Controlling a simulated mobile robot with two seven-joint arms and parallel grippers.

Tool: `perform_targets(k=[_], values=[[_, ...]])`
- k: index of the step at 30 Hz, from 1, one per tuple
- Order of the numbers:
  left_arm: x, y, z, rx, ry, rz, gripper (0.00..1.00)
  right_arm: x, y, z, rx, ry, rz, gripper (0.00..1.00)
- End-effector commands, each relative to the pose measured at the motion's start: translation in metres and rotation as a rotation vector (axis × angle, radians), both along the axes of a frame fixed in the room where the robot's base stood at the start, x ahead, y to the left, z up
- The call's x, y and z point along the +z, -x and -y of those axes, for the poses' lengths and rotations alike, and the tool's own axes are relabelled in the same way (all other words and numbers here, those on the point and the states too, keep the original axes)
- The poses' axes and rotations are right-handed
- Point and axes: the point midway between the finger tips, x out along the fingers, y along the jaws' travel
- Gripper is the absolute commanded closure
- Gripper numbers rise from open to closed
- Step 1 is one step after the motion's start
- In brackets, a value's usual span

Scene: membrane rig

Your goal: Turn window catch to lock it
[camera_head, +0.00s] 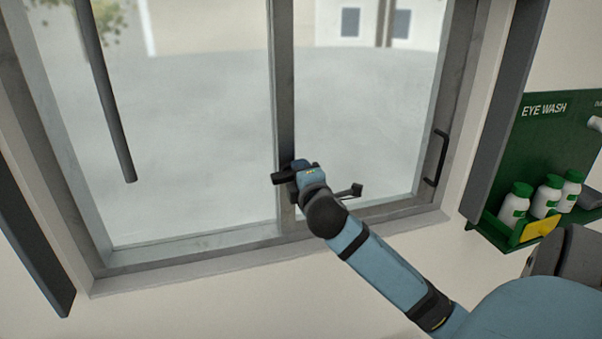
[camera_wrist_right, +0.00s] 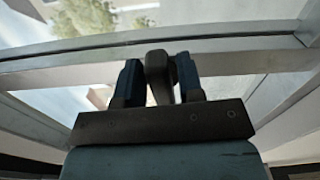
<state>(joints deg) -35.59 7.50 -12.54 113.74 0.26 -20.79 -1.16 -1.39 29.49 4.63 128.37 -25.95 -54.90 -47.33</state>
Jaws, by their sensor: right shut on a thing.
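The window catch (camera_wrist_right: 158,75) is a dark grey lever in the right wrist view. It stands between the two blue fingers of my right gripper (camera_wrist_right: 157,80), which is shut on it. In the head view my right gripper (camera_head: 298,172) is at the window's middle upright (camera_head: 284,110), low on its length. The gripper and wrist hide most of the catch there, so I cannot tell its angle. My left gripper is in neither view.
A black pull handle (camera_head: 436,158) is on the window's right frame. A green eye wash station (camera_head: 508,150) with white bottles hangs on the wall at right. A dark rod (camera_head: 108,100) hangs at upper left. The space left of my right gripper is clear.

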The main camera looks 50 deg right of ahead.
Motion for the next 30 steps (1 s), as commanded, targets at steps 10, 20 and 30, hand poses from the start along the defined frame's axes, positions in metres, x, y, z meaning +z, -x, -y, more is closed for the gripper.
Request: perform_targets(k=[10, 20, 30], values=[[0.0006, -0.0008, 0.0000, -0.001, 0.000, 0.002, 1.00, -0.0008, -0.0001, 0.0005, -0.001, -0.081, 0.048, 0.89], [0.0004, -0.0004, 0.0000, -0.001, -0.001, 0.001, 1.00, -0.0004, -0.0002, 0.0003, 0.000, -0.087, 0.052, 0.89], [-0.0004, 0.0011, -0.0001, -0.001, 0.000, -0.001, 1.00, -0.0010, 0.0000, 0.0001, 0.000, -0.087, 0.050, 0.53]])
